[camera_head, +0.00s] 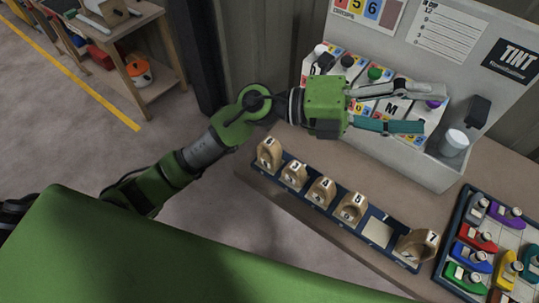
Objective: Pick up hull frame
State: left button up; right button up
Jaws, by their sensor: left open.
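Several wooden hull frames with number labels stand in a dark blue rack (264,172) along the front of the bench. I read a frame marked 3 (293,178), one marked 4 (320,192), one marked 5 (351,210) and one marked 7 (415,247). The number on the leftmost frame (268,154) is hard to read. Between 5 and 7 is an empty place with a pale patch (378,232). My left gripper (434,109) is open and empty, its fingers pointing right, above and behind the rack, in front of the tint unit. My right gripper is out of view.
A grey tint unit (415,160) with coloured caps and a white cup (454,143) stands behind the rack. A tray (458,213) of coloured toy boats lies at the right. A wooden shelf (150,88) with an orange pot (139,72) stands at the upper left.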

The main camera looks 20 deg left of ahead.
pick_arm(q)
notch_tip(320, 180, down, 9)
jog(key=m+g+y, duration=0.3)
jog(key=m+y, duration=0.1)
jog(key=y, duration=0.1)
jog(key=n+t+y, duration=0.1)
jog(key=y, duration=1.4)
send_over(269, 142)
jog(key=f, duration=1)
jog(key=shift+d+f, duration=0.1)
jog(key=shift+d, duration=0.15)
jog(key=shift+a+f, duration=0.2)
jog(key=shift+f, duration=0.05)
notch_tip(269, 142, down, 8)
jog(key=shift+r+p, duration=0.15)
jog(key=shift+p, duration=1)
notch_tip(269, 142, down, 5)
jog(key=p, duration=0.2)
jog(key=shift+w+r+p, duration=0.1)
jog(key=shift+r+p, duration=0.05)
jog(key=shift+p, duration=0.2)
jog(key=shift+f, duration=0.35)
jog(key=c, duration=1.3)
